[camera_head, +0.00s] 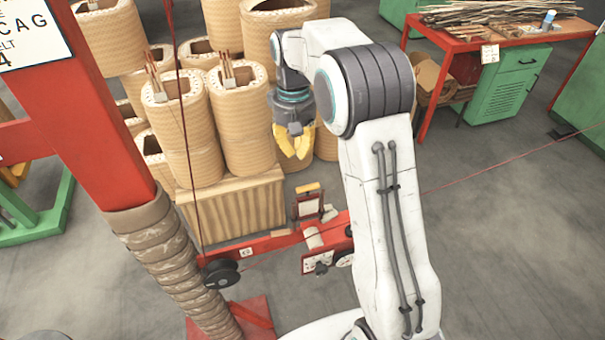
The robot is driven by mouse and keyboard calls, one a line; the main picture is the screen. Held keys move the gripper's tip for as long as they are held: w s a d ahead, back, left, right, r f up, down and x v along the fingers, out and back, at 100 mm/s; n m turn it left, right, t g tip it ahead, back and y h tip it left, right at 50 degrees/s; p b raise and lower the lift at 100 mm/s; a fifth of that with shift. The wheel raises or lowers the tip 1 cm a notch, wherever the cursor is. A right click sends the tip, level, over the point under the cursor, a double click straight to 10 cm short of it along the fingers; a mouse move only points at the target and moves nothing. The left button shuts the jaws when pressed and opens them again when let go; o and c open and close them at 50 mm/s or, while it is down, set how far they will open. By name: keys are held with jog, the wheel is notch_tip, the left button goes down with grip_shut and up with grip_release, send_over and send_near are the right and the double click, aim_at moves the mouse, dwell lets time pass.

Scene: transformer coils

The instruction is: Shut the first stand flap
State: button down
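A small red stand (326,236) with a horizontal red beam stands low in the middle, left of my arm. A red-framed plate with a pale face (309,206) stands raised on top of it; it looks like the stand flap, though I cannot be sure. A small yellow-topped piece (307,187) shows at its upper edge. My gripper (296,154), with yellow fingers pointing down, appears above the plate in the picture, with a visible gap between them. The fingers look close together, but their opening is unclear. I see nothing held in them.
Tall wrapped coils (238,120) stand left of my gripper, some on a wooden crate (238,210). A red post with a wrapped lower part (165,255) stands at left. A thin red line crosses the scene. A red workbench (470,40) stands at the back right. The right floor is mostly clear.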

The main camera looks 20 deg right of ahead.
aim_at(308, 203)
jog(key=shift+s+f, duration=1.95)
jog(key=shift+s, duration=0.15)
